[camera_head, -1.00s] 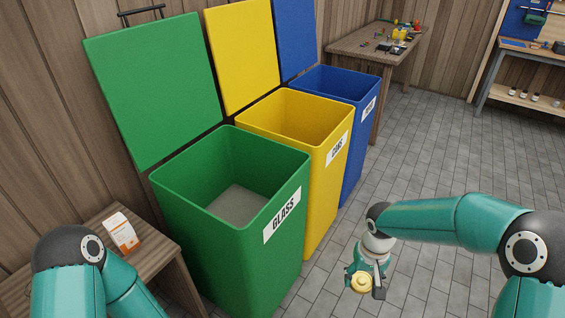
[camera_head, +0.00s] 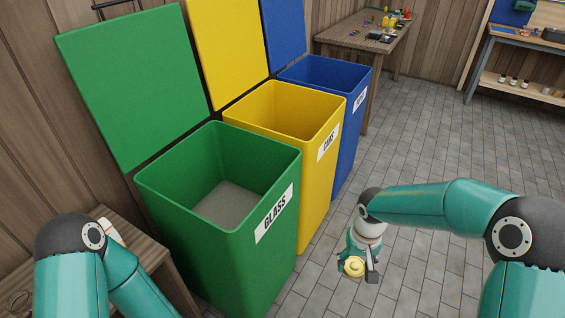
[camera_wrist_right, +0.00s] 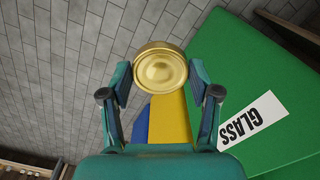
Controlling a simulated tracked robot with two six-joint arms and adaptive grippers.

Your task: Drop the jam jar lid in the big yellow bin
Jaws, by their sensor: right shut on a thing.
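The jam jar lid (camera_head: 354,266) is a round gold disc. My right gripper (camera_head: 357,268) is shut on it and holds it above the floor, to the right of the bins. In the right wrist view the lid (camera_wrist_right: 160,70) sits between the two fingertips of the right gripper (camera_wrist_right: 160,78). The big yellow bin (camera_head: 317,185) stands open between the green and blue bins, its lid raised against the wall. Its label is partly readable. My left arm is at the lower left, but its gripper is out of view.
The green bin (camera_head: 265,270), labelled GLASS, is nearest and open. The blue bin (camera_head: 355,130) is open behind the yellow one. A wooden table (camera_head: 130,240) is at the lower left. Another table (camera_head: 340,33) with small items stands behind. The grey tiled floor at right is clear.

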